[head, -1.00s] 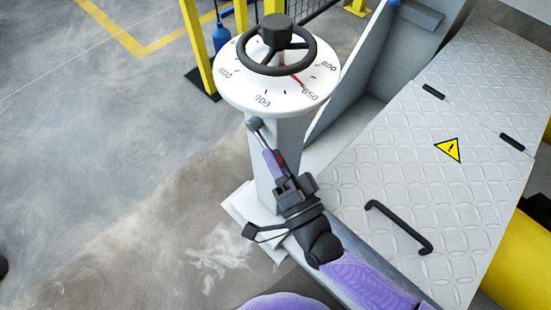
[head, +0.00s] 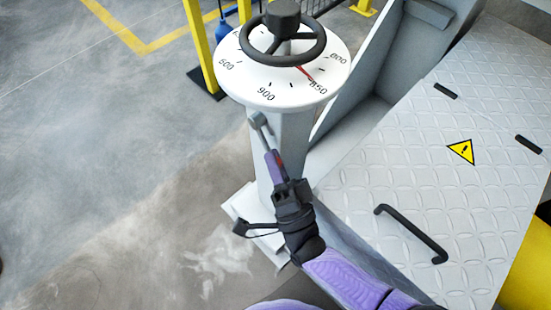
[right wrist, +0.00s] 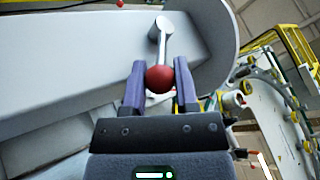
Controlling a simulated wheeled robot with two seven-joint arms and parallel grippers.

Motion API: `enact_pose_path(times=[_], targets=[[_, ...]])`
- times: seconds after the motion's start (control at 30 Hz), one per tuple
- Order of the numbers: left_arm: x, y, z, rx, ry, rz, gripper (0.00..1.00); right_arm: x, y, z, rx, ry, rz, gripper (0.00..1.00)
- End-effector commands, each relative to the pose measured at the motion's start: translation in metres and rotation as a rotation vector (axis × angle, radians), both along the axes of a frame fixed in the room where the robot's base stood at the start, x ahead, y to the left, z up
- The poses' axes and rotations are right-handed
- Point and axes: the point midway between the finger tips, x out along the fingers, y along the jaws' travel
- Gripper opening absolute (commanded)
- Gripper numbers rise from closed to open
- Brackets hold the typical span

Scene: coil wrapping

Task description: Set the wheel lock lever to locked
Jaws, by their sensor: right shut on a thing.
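The wheel lock lever (head: 259,120) is a short grey bar with a red ball knob, on the side of the white pedestal just under the dial. In the head view it slants down and slightly right from its pivot. My right gripper (head: 276,162) has its purple fingers around the knob, which is mostly hidden there. The right wrist view shows the red knob (right wrist: 160,79) between the two fingers (right wrist: 160,85), with the grey bar running up to the pedestal. My left gripper is not in view.
A black handwheel (head: 283,42) sits above the white dial (head: 300,85), whose red pointer is near 850. A grey tread-plate cover (head: 420,190) with a black handle (head: 410,235) lies to the right. Yellow posts (head: 200,45) stand behind left. Floor at left is clear.

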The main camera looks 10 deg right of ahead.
Motion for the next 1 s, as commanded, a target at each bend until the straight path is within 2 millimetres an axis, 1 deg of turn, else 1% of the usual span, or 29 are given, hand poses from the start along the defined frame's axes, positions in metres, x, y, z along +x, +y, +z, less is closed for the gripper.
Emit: enact_pose_path(times=[0.27,0.3,0.37,0.4,0.43,0.47,0.83,1.0], targets=[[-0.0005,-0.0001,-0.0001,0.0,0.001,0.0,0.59,-0.0005,0.0004,-0.001,-0.001,0.002,0.001,0.0],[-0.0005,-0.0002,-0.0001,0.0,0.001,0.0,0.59,-0.0005,0.0004,-0.001,-0.001,0.002,0.001,0.41],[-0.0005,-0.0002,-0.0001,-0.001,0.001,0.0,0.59,-0.0006,0.0003,-0.0009,-0.001,0.002,0.001,0.54],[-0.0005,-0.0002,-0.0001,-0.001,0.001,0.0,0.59,-0.0004,0.0002,-0.0008,-0.001,0.002,0.0,0.62],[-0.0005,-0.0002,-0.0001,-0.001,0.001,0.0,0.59,-0.0004,0.0002,-0.0008,-0.001,0.002,0.0,0.69],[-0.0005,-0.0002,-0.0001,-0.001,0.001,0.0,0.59,-0.0003,0.0002,-0.0007,-0.001,0.002,0.0,0.71],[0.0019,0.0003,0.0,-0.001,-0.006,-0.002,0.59,-0.0002,-0.0004,0.0005,-0.002,0.003,-0.001,0.71],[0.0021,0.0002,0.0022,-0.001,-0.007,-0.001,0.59,-0.004,-0.0031,0.0082,-0.051,0.072,0.0,0.71]])
